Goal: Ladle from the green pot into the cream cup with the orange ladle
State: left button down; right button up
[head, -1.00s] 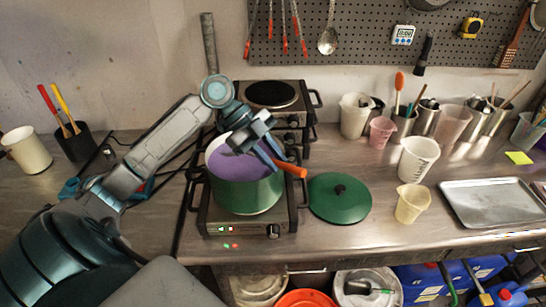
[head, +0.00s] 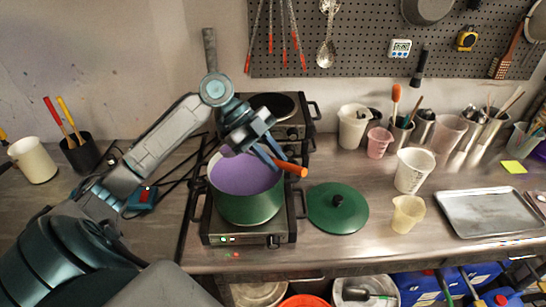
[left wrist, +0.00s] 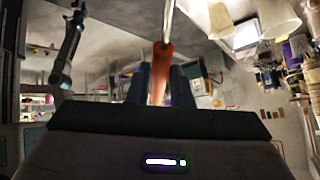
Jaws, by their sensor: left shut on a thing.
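The green pot (head: 247,207) stands on the front hot plate, with purple liquid (head: 240,176) inside. My left gripper (head: 271,158) is over the pot's back right rim, shut on the orange handle of the ladle (head: 294,170). The handle end sticks out to the right. In the left wrist view the orange handle (left wrist: 160,72) lies between the fingers (left wrist: 161,92), with its metal shaft running up. I cannot make out the ladle's bowl in the head view. The cream cup (head: 408,214) stands upright on the counter, right of the pot, well apart from the gripper. My right gripper is not in view.
The green lid (head: 338,210) lies on the counter between pot and cup. A white measuring beaker (head: 413,171) stands behind the cup. A metal tray (head: 488,213) lies to the right. A second hot plate (head: 270,106) is behind the pot. Several tool containers line the wall.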

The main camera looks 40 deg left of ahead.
pick_arm(q)
jog(key=shift+r+p, duration=1)
jog(key=shift+r, duration=0.4)
jog(key=shift+r+y+p, duration=0.95)
jog(key=shift+y+p, duration=0.05)
jog(key=shift+p, duration=0.6)
